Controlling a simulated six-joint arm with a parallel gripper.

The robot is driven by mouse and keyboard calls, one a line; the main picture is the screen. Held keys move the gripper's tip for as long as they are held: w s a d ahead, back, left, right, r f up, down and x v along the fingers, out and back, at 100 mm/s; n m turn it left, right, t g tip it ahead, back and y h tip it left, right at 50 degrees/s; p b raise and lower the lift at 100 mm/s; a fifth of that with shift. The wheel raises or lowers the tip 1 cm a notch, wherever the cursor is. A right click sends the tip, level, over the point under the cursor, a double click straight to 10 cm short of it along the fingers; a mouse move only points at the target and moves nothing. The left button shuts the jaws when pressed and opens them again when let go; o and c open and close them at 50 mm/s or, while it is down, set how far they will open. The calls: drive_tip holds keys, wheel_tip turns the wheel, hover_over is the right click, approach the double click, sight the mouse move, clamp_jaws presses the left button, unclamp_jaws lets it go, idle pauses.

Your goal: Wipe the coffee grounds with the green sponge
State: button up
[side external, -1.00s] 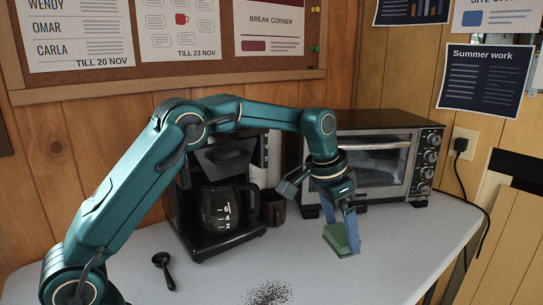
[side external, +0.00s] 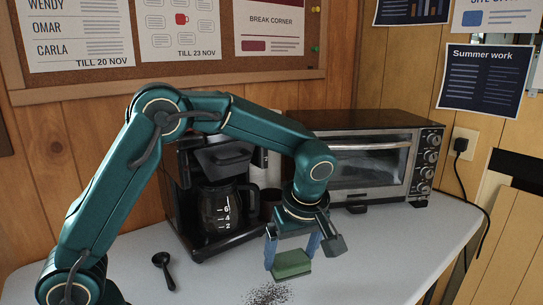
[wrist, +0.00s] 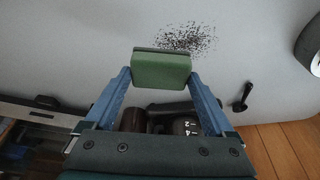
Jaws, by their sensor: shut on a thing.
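The green sponge (side external: 291,264) is held between the blue fingers of my gripper (side external: 292,256). In the wrist view the sponge (wrist: 161,70) sits across the fingertips of my gripper (wrist: 161,76), which is shut on it. The coffee grounds (side external: 268,295) are a dark speckled patch on the light grey table, just in front of and left of the sponge. In the wrist view the grounds (wrist: 187,38) lie beyond the sponge's far edge. The sponge looks close above the table; I cannot tell whether it touches.
A coffee maker with a glass carafe (side external: 222,210) stands behind and left of my gripper. A brown mug (side external: 270,203) is beside it. A toaster oven (side external: 373,165) stands at the back right. A black scoop (side external: 164,268) lies at the left. The table's front right (side external: 390,255) is clear.

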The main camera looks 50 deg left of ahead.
drive_tip(key=s+a+n+g, duration=0.2)
drive_tip(key=s+n, duration=0.6)
drive_tip(key=s, duration=0.2)
drive_tip(key=shift+w+a+f, duration=0.1)
drive_tip(key=shift+f, duration=1.6)
drive_tip(key=shift+w+f, duration=0.1)
drive_tip(key=shift+f, duration=1.55)
drive_tip(key=shift+w, duration=0.35)
drive_tip(key=shift+c, duration=0.5)
drive_tip(key=shift+w+f, duration=0.1)
drive_tip(key=shift+w, duration=5.3)
drive_tip(key=shift+s, duration=5.8)
drive_tip(key=shift+w+a, duration=0.35)
drive_tip(key=shift+w, duration=5.45)
drive_tip(key=shift+s, duration=5.65)
drive_tip(key=shift+r, duration=4.05)
